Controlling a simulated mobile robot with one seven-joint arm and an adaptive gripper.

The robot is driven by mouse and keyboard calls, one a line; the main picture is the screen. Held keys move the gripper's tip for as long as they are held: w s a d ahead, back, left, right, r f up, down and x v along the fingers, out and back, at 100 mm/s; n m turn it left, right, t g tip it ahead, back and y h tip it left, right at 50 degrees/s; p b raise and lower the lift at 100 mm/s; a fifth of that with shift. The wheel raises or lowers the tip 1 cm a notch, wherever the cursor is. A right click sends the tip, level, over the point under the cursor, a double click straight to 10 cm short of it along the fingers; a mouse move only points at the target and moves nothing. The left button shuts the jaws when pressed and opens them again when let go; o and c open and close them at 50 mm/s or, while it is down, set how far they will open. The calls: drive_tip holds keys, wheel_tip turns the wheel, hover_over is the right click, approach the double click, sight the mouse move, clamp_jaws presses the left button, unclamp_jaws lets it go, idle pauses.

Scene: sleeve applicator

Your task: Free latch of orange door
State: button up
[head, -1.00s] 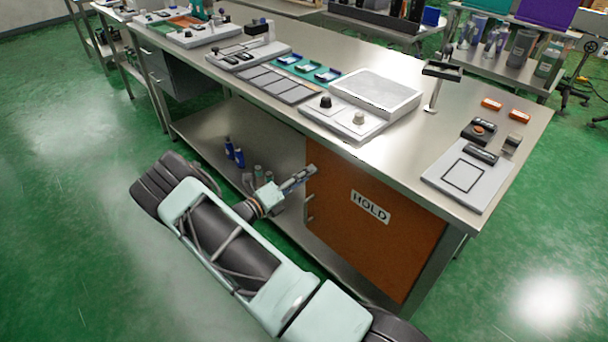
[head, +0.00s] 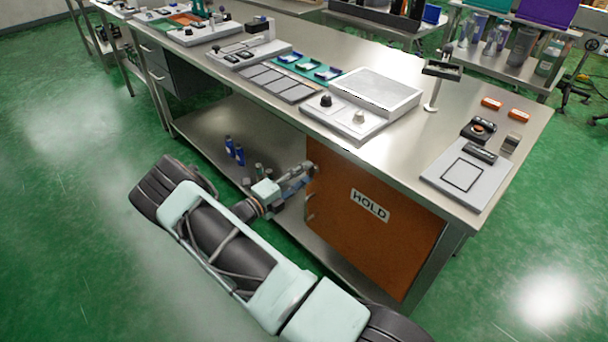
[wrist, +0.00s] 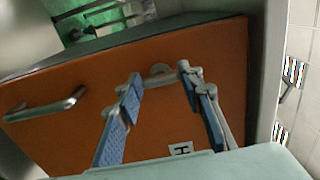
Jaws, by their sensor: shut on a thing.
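The orange door (head: 340,230) hangs under the right part of the steel bench and looks closed; it carries a HOLD label (head: 370,205). In the wrist view the door (wrist: 75,68) fills the middle. A small grey latch (wrist: 160,73) sits near its edge, between my fingertips. A metal bar handle (wrist: 46,104) is to its left, clear of my fingers. My gripper (wrist: 160,80) is shut on the latch, its two blue-padded fingers either side of it. In the head view my gripper (head: 308,172) is at the door's upper left corner, where the latch is hidden.
The bench top (head: 420,130) overhangs the door. Left of the door is an open lower shelf (head: 225,125) with blue bottles (head: 234,152) and other small containers near my arm. Green floor is free in front and to the right.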

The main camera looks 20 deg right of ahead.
drive_tip(key=shift+s, duration=0.1)
drive_tip(key=o, duration=1.2)
drive_tip(key=shift+c, duration=0.2)
drive_tip(key=v, duration=1.2)
drive_tip(key=shift+r, duration=0.1)
